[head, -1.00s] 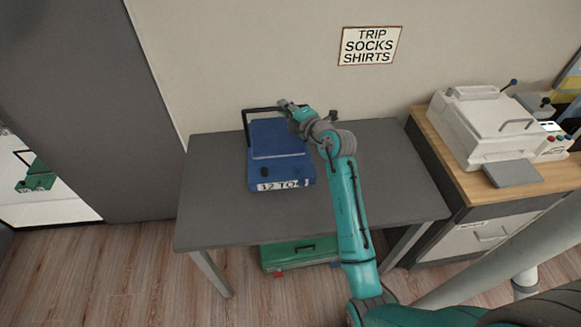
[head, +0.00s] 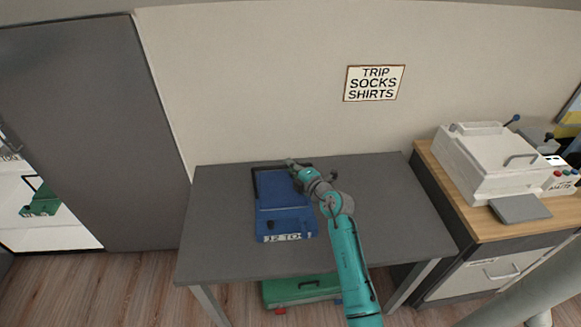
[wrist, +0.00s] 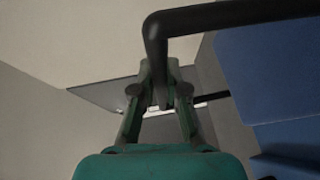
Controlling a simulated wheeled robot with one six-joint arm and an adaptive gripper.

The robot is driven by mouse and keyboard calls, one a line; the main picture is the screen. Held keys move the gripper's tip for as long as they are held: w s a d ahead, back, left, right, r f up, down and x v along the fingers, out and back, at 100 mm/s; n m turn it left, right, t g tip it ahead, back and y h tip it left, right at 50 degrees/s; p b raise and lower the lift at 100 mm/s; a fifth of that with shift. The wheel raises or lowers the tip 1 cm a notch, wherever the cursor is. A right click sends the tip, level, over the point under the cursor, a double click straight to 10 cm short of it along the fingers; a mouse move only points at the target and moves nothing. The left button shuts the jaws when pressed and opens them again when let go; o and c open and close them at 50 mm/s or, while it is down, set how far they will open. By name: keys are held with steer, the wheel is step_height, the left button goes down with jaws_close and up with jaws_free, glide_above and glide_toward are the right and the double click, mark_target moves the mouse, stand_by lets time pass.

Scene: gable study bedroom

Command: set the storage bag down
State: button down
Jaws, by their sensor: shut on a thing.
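The blue storage bag (head: 286,212), with a white label along its front edge, is over the middle-left of the grey table (head: 385,215). It rests on the tabletop or is just above it; I cannot tell which. Its black handle (head: 256,184) is at the back and also crosses the top of the wrist view (wrist: 225,17). My gripper (head: 290,163) is at the back right of the bag, shut on the handle. In the wrist view the fingers (wrist: 158,88) close below the handle's corner, and the blue body (wrist: 270,75) shows at right.
A green case (head: 300,289) sits under the table. A wooden-topped cabinet (head: 450,185) with a white machine (head: 490,160) stands at right. A wall sign (head: 374,83) reads TRIP SOCKS SHIRTS. Another green case (head: 41,198) is at far left. The table's right side is clear, apart from my arm above it.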

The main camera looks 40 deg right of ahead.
steer(key=c, duration=1.2)
jaws_free()
steer(key=shift+s, duration=0.1)
steer(key=s+a+r, duration=0.1)
steer(key=s, duration=1)
steer(key=shift+s+r, duration=0.3)
steer(key=shift+r, duration=0.05)
steer(key=s+a+m+t+y, duration=0.2)
steer(key=s+a, duration=0.4)
steer(key=a, duration=0.4)
steer(key=s+a+m+t+y, duration=0.1)
steer(key=s+a+m+y, duration=0.1)
steer(key=s+a, duration=0.65)
steer(key=s+a+m+g, duration=0.1)
steer(key=s+m, duration=0.3)
steer(key=s, duration=0.4)
steer(key=s+a+m+g+h, duration=0.1)
steer(key=s+a+m+g, duration=0.1)
steer(key=s, duration=0.5)
steer(key=s+a+m+g+h, duration=0.1)
steer(key=s+a+m, duration=0.3)
steer(key=s+m, duration=0.2)
steer(key=s, duration=0.2)
steer(key=shift+s+g, duration=0.3)
steer(key=shift+s, duration=0.05)
